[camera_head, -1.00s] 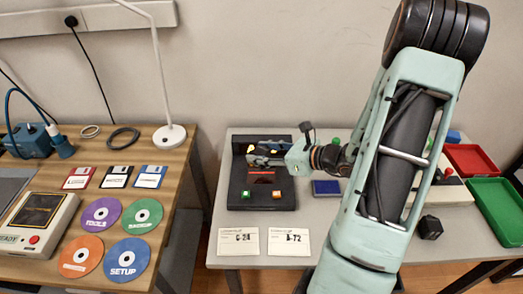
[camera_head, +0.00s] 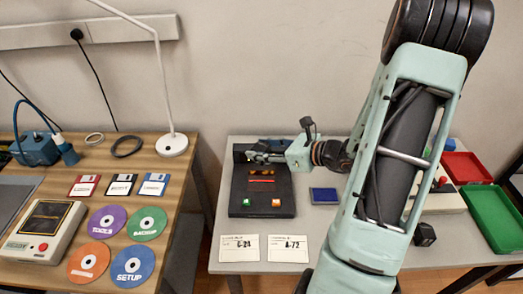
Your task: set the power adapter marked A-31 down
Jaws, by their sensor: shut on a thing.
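My gripper (camera_head: 262,156) reaches in from the right over the back of a black board (camera_head: 240,196) on the grey table. It is seen side-on and small, shut on a small dark thing (camera_head: 240,154) at the board's back left, which I take to be the power adapter. No A-31 mark can be read, and the fingers partly hide it. I cannot tell whether it touches the board. Another black block (camera_head: 425,234) stands on the table right of my arm.
A blue box (camera_head: 324,194) is to the right. Red (camera_head: 467,168) and green (camera_head: 494,211) trays stand far right.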

